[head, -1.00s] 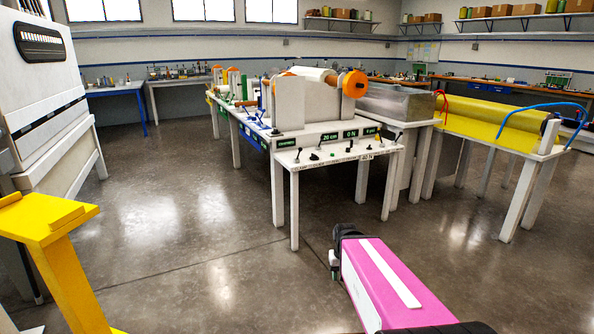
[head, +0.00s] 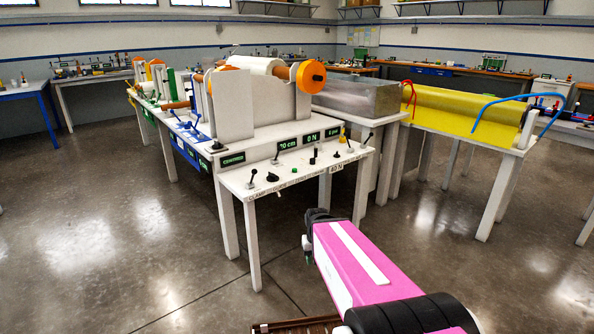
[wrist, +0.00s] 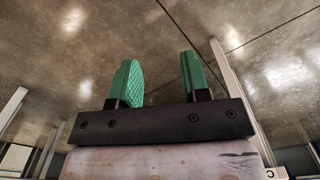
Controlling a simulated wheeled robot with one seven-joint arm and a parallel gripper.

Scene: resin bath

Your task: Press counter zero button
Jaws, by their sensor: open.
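The control shelf (head: 330,160) is a narrow white ledge at the front of a white machine bench, with small levers, knobs and buttons in a row. A small green button (head: 295,169) sits left of its middle, with a black knob (head: 273,177) to its left. Labels run along the front edge, too small to read surely; I cannot tell which control is the counter zero button. A dark display with green text (head: 232,159) is at the left. My gripper (wrist: 157,75) is open and empty, with green fingers over bare floor, below and in front of the shelf.
Orange-ended rollers (head: 305,75) stand on the bench behind the shelf. A metal tank (head: 360,97) and a yellow trough (head: 460,115) with a blue hose are to the right. A bench leg (head: 251,245) stands close to my arm. Floor at left is open.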

